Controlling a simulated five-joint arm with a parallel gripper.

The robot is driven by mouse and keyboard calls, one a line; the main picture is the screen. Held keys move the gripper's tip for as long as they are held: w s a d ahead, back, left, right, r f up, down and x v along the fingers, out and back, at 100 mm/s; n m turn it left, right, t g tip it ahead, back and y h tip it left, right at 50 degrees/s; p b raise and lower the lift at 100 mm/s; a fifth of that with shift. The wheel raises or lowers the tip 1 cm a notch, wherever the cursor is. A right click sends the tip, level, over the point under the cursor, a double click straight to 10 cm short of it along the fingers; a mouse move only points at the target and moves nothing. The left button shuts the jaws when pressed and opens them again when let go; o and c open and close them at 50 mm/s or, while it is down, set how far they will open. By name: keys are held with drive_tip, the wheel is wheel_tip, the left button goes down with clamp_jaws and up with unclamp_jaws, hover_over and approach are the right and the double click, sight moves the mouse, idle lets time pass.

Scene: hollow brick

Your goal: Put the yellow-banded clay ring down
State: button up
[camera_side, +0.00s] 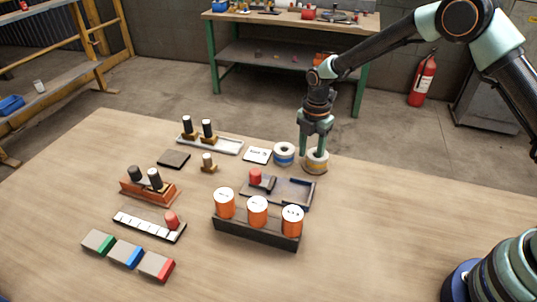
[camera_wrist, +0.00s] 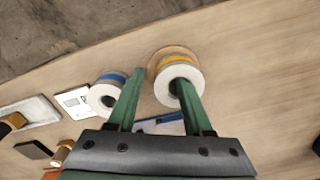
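The yellow-banded clay ring (camera_side: 316,161) is white with a yellow band and stands upright on its flat side at the far right of the grouped objects. In the wrist view the ring (camera_wrist: 191,66) sits over a tan round base (camera_wrist: 158,58). My gripper (camera_side: 314,150) is down at the ring, its fingers apart. In the wrist view of my gripper (camera_wrist: 160,78), the right finger reaches into the ring's hole. The left finger is outside the ring, with a narrow gap showing between them. The fingertips' lower ends are partly hidden in the side view.
A blue-banded ring (camera_side: 284,153) stands close on the left, beside a white card (camera_side: 257,155). A dark tray (camera_side: 291,191) with a red-ended piece is in front. A dark rack (camera_side: 255,232) holds three orange cylinders.

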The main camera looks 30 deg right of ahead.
sight(311, 151)
drive_tip(key=shift+r, duration=0.1)
wheel_tip(311, 151, up, 12)
drive_tip(key=s+d+r+m+t, duration=0.2)
drive_tip(key=s+d+r+m, duration=0.2)
drive_tip(key=s+r+m, duration=0.55)
drive_tip(key=s+d+r+m+t, duration=0.2)
drive_tip(key=s+d+m+t, duration=0.1)
drive_tip(key=s+m, duration=0.8)
drive_tip(key=shift+d+m+t, duration=0.3)
drive_tip(key=shift+d+m, duration=0.1)
drive_tip(key=shift+m, duration=0.65)
